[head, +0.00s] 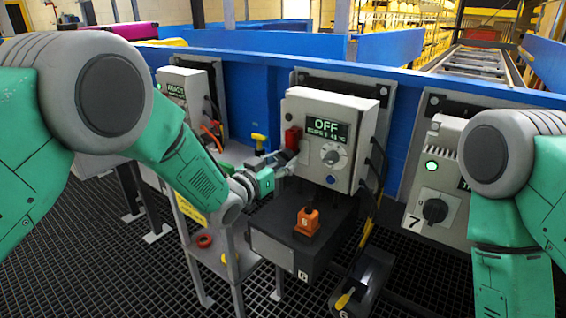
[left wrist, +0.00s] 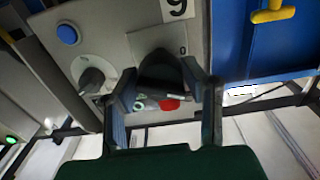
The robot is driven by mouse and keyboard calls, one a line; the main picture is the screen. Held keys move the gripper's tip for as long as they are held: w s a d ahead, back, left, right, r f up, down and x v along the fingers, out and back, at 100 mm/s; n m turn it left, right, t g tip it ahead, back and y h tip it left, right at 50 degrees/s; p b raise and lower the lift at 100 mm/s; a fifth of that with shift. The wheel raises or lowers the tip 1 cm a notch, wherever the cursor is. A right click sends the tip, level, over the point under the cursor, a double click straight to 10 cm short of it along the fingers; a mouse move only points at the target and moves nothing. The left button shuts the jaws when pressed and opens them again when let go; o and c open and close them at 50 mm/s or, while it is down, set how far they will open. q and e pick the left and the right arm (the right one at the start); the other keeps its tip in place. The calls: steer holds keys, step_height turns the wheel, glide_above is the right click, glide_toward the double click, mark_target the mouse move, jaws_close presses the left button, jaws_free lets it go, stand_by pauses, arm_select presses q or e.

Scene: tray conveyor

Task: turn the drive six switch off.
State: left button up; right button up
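The drive six box (head: 339,112) is light grey, and its display (head: 326,129) reads OFF. It has a white dial (head: 336,153), a blue button (head: 331,180) and a red part (head: 292,138) on its left side. My left gripper (head: 287,160) is at the box's left side, just below the red part. In the left wrist view, its spread fingers (left wrist: 163,92) stand either side of a dark switch handle (left wrist: 160,72); I cannot tell whether they touch it. The gripper hides the handle in the head view. My right gripper is out of view.
Drive seven's box, with a black knob (head: 435,210), stands right; another drive box (head: 184,92) stands left. A blue conveyor wall (head: 246,85) runs behind.

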arm_select(q)
steer(key=shift+a, duration=0.2)
steer(key=shift+d+r+n+p, duration=0.1)
steer(key=shift+r+n+p, duration=0.05)
steer(key=shift+n+p, duration=0.9)
steer(key=shift+n, duration=0.75)
steer(key=shift+s+f+n+p, duration=0.15)
steer(key=shift+n+p, duration=0.25)
steer(key=shift+n, duration=0.6)
steer(key=shift+f, duration=0.1)
steer(key=o, duration=0.9)
steer(key=shift+o, duration=1.2)
